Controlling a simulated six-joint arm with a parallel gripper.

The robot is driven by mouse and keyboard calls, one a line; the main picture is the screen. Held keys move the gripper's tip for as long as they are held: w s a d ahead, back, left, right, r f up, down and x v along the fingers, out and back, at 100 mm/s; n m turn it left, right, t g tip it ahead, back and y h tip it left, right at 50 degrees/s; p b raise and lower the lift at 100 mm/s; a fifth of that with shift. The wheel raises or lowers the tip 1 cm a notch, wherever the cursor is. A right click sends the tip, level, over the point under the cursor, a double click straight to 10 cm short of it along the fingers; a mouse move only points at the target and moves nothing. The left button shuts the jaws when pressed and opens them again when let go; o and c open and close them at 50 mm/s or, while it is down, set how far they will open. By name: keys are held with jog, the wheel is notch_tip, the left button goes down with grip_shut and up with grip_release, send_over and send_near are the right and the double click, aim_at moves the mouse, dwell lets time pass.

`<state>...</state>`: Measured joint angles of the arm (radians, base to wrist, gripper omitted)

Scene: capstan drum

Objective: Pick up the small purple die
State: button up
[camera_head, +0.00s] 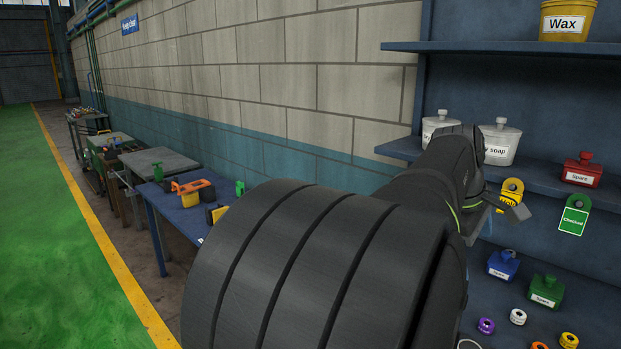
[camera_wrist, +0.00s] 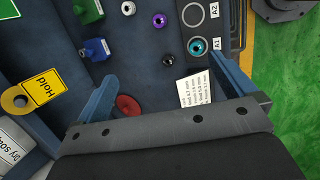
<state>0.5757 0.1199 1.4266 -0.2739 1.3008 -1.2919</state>
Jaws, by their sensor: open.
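The small purple die (camera_head: 486,326) is a short round ring with a pale centre, at the bottom right of the head view among other small round dies. It also shows near the top middle of the wrist view (camera_wrist: 159,19), lying on the dark blue surface. My gripper (camera_wrist: 162,68) is open in the wrist view, with its two blue-grey fingers wide apart. The purple die lies beyond the fingertips, between them in the picture and apart from both. Nothing is held. In the head view my dark arm fills the middle, and I cannot make out the jaws clearly.
A black die (camera_wrist: 168,60) lies nearer the jaws, a white one (camera_wrist: 128,9) left of the purple, and a teal one (camera_wrist: 201,47) on spot A1. A red disc (camera_wrist: 128,106) lies by the left finger. Blue (camera_head: 503,265) and green (camera_head: 546,291) labelled containers stand nearby.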

jog(key=c, duration=1)
jog(key=shift+o, duration=0.2)
jog(key=m+y, duration=0.1)
jog(key=m, duration=2.3)
send_near(487, 323)
jog(key=f, duration=0.1)
jog(key=d+f, duration=0.1)
jog(key=f, duration=0.1)
jog(key=shift+d+g, duration=0.1)
jog(key=shift+g, duration=0.2)
jog(key=shift+w+x, duration=0.15)
jog(key=shift+x, duration=1.2)
jog(key=shift+w+x, duration=0.15)
jog(key=shift+x, duration=1.2)
